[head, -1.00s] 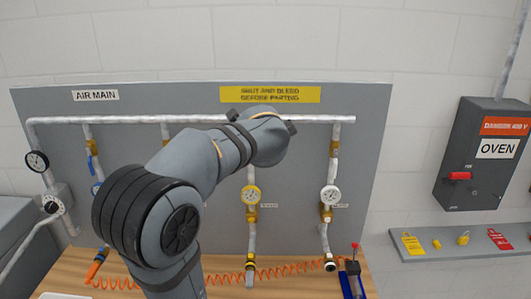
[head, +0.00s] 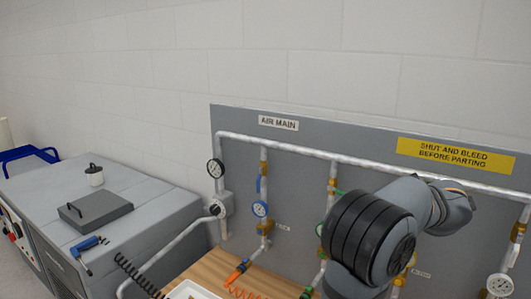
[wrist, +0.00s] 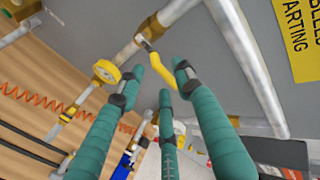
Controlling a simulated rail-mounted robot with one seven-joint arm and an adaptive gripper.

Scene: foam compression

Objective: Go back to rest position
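My gripper (wrist: 158,78) shows in the wrist view with three green fingers spread apart and nothing held between them. Just beyond the fingertips is a yellow valve lever (wrist: 157,65) on a pipe, partly behind the fingers; I cannot tell whether they touch. In the head view my arm reaches towards the grey pipe panel (head: 300,195) from the lower right. My gripper is hidden there behind the arm's own links.
A wooden worktop (head: 212,268) with an orange coiled hose (head: 245,293) lies below the panel. Several pipes and gauges stand close to my arm.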

